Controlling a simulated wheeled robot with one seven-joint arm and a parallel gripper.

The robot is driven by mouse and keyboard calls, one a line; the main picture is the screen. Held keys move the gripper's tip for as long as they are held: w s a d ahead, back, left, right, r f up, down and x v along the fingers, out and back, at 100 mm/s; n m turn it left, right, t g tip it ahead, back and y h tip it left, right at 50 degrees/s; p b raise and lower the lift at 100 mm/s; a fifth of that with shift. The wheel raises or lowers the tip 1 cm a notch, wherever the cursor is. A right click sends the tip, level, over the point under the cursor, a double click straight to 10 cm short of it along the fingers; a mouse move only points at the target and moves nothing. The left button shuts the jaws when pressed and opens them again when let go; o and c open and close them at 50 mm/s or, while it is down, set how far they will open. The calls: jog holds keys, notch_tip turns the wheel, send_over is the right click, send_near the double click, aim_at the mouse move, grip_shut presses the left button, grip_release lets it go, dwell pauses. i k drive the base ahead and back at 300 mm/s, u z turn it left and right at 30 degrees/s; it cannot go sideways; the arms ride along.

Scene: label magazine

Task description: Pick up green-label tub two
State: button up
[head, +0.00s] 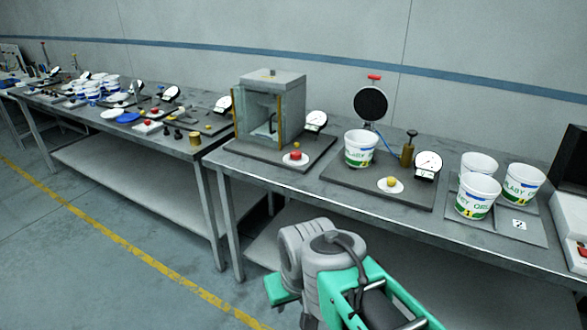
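White tubs with green lettering stand on the near table. One tub (360,149) stands alone on a dark mat, beside a round black disc on a stand. Three more stand grouped at the right: a rear tub (478,163), a front tub (477,198) and a right tub (523,184). The front tub partly hides the rear one. Yellow marks show on the labels, but I cannot tell surely which tub is number two. A small card (519,224) marked 2 lies by the group. My grey and green arm shows at the bottom; no gripper fingertips are seen.
A glass-fronted box (269,108) with a red button (296,155) stands left of the lone tub. A second table (190,150) at left holds more tubs and tools. The floor in front is clear.

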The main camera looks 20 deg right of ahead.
aim_at(360, 149)
jog(key=u, duration=0.1)
jog(key=k, duration=0.4)
jog(key=u, duration=1.05)
jog(key=i, duration=1.15)
jog(key=z, duration=0.6)
jog(key=i, duration=0.75)
jog(key=z, duration=1.5)
jog(key=i, duration=0.9)
jog(key=z, duration=0.15)
